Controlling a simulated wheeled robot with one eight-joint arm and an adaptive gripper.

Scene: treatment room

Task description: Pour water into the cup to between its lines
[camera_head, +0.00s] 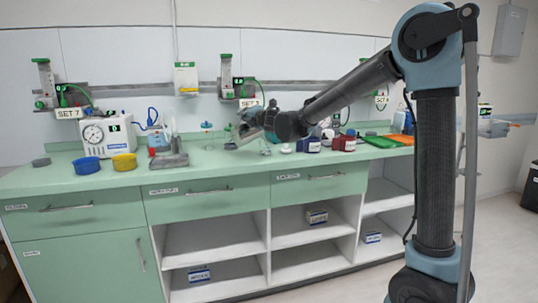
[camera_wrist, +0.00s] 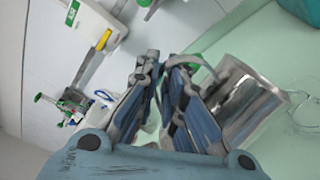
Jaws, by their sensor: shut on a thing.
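My gripper (camera_head: 256,121) is over the middle of the counter. In the wrist view my gripper (camera_wrist: 165,72) is closed around a grey-green curved handle (camera_wrist: 203,63) of a shiny metal jug (camera_wrist: 245,100). The jug's body is beside my fingers and looks tilted in this view; its inside and any water are hidden. A faint clear outline, possibly the cup (camera_wrist: 303,112), is at the right edge of the wrist view, just past the jug. Its lines and any water level cannot be made out. In the head view my arm and gripper hide most of the jug.
The green counter (camera_head: 110,178) holds a white dial device (camera_head: 108,136), blue (camera_head: 87,166) and yellow bowls (camera_head: 124,162) at left. Dark blue and red containers (camera_head: 345,143) and orange and green trays (camera_head: 382,141) are at right. A wall rail (camera_head: 300,83) with gauges runs behind.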

